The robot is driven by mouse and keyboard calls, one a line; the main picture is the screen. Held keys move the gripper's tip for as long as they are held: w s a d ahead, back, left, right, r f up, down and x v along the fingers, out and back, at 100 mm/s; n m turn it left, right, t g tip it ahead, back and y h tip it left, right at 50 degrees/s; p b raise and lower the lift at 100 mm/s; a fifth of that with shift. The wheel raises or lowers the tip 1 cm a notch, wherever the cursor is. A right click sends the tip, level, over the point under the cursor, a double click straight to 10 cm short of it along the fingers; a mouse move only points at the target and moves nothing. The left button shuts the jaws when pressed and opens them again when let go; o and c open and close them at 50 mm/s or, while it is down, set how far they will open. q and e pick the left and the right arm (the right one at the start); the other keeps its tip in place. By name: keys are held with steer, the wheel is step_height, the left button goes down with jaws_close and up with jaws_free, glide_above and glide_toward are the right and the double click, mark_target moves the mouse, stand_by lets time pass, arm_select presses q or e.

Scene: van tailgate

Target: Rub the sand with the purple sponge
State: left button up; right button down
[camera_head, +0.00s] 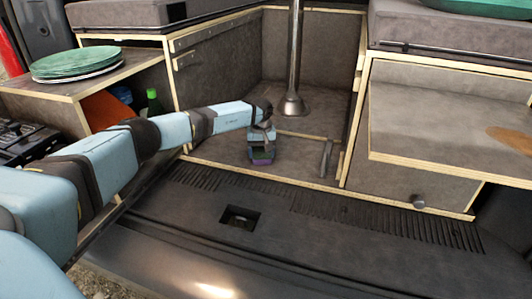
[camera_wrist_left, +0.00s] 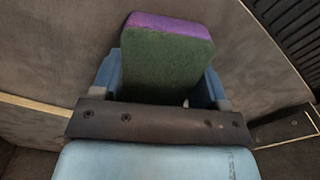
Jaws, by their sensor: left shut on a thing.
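My left gripper (camera_head: 262,149) is shut on the purple sponge (camera_head: 262,161), which has a purple layer on a dark green one. In the left wrist view the sponge (camera_wrist_left: 167,62) sits between the two blue fingers, its purple side toward the top. The gripper is over the van's floor area near the metal post, left of the sand. The sand (camera_head: 512,137) is a tan-brown patch on the grey board (camera_head: 430,120) at the right, cut off by the picture edge. The sponge is well apart from it. My right gripper is not in view.
A metal post (camera_head: 295,65) stands behind my left gripper. Green plates (camera_head: 77,63) are stacked on the left shelf, with a green bottle (camera_head: 153,101) below. A stove (camera_head: 22,140) is at far left. The board's front edge overhangs a cabinet with a knob (camera_head: 418,201).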

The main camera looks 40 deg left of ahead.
mark_target(238, 153)
arm_select(q)
steer(key=shift+s+a+f, duration=0.1)
steer(key=shift+s+a, duration=0.15)
steer(key=shift+a, duration=0.4)
steer(key=shift+s+a+f, duration=0.1)
steer(key=shift+s+a, duration=0.1)
steer(key=shift+a, duration=0.4)
steer(key=shift+s+a+r, duration=0.1)
steer(key=shift+s+a, duration=0.25)
steer(key=shift+a, duration=0.7)
steer(key=shift+s+a+r, duration=0.1)
steer(key=shift+s+a, duration=0.2)
steer(key=shift+a, duration=0.7)
steer(key=shift+s+a, duration=0.35)
steer(key=shift+a, duration=0.7)
steer(key=shift+d+r+p, duration=0.1)
steer(key=shift+r+p, duration=1.95)
steer(key=shift+r, duration=1)
steer(key=shift+w, duration=0.1)
steer(key=shift+r+p, duration=1.15)
steer(key=shift+r, duration=0.35)
